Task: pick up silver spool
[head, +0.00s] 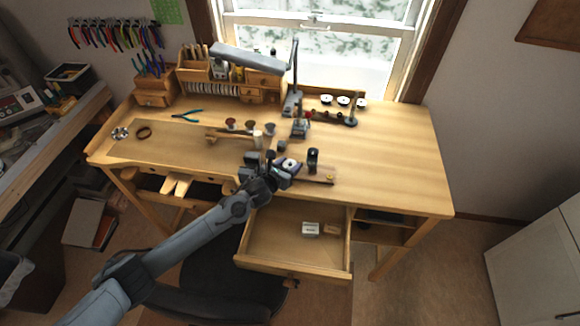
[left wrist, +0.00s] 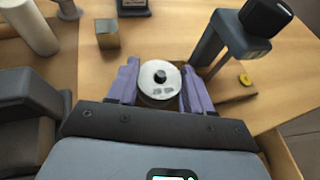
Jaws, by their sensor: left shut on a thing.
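The silver spool (left wrist: 158,77) shows in the left wrist view as a pale round disc with a dark hub, between the two purple-grey fingers of my left gripper (left wrist: 160,88). The fingers press on it from both sides. In the head view my left gripper (head: 288,168) is over the front part of the bench, and the spool (head: 290,162) shows as a small pale disc in it. I cannot tell whether the spool still touches the bench. My right gripper is in neither view.
A dark upright tool (head: 312,158) stands close right of my left gripper. A small block (left wrist: 107,36) and a pale cylinder (left wrist: 32,25) stand behind it. An open drawer (head: 265,262) juts out below. The bench's right side is clear.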

